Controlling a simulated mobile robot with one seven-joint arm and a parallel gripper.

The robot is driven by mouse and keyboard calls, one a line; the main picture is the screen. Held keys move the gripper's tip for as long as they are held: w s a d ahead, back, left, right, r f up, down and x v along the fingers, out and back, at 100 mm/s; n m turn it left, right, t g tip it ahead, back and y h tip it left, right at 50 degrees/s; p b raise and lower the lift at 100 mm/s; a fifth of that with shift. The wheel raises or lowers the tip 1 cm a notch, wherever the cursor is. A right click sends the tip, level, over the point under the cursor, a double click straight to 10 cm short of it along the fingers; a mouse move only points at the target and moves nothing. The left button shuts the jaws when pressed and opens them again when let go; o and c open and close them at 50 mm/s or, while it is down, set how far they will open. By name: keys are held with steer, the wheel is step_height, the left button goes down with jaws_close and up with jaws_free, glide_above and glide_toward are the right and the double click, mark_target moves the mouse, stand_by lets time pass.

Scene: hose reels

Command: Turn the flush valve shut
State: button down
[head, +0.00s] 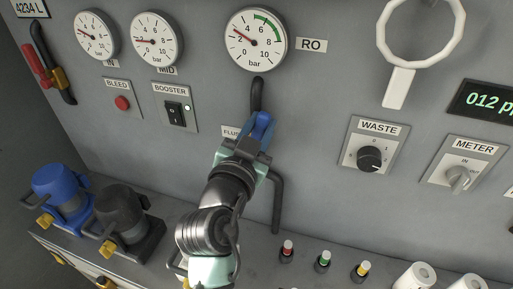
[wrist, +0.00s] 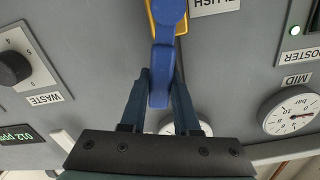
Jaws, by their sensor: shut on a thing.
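The flush valve has a blue lever handle (wrist: 162,62) on a yellow body (wrist: 183,18), of which only a part shows at the top of the wrist view. In the head view the blue handle (head: 264,122) is on the dark pipe below the RO gauge, partly hidden by my gripper. My gripper (head: 257,138) reaches up to it from below. In the wrist view both fingers of my gripper (wrist: 160,95) are on either side of the handle's free end, closed on it. The FLUSH label (wrist: 214,6) is partly cut off, and my arm covers part of it in the head view.
The RO gauge (head: 256,39) is just above the valve. The BOOSTER switch (head: 174,110) is to the left, the WASTE knob (head: 369,159) to the right. A dark pipe (head: 277,200) runs down beside my arm. Blue (head: 62,190) and black pumps stand at lower left.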

steer(key=d+f+m+b, duration=0.1)
steer(key=m+b, duration=0.1)
steer(key=d+f+m+b, duration=0.1)
steer(key=b, duration=0.2)
steer(key=shift+s+d+m, duration=0.1)
steer(key=shift+s+m, duration=0.3)
steer(key=m+b, duration=0.1)
steer(key=d+f+m+b, duration=0.1)
steer(key=b, duration=0.1)
steer(key=m+b, duration=0.1)
steer(key=shift+s+d+f+m+b, duration=0.25)
steer(key=shift+f+m+b, duration=0.05)
steer(key=shift+b, duration=0.1)
steer(key=f+m+b, duration=0.1)
steer(key=b, duration=0.1)
steer(key=d+f+m+b, duration=0.1)
steer(key=m+b, duration=0.1)
steer(key=shift+s+m, duration=0.15)
steer(key=shift+m, duration=0.15)
steer(key=m+b, duration=0.1)
steer(key=f+m+b, duration=0.1)
steer(key=b, duration=0.1)
steer(key=f+m+b, duration=0.1)
steer(key=shift+d+m, duration=0.25)
steer(key=shift+m, duration=0.15)
steer(key=shift+b, duration=0.3)
steer(key=c, duration=0.6)
jaws_free()
steer(key=shift+r, duration=0.1)
steer(key=shift+c, duration=0.2)
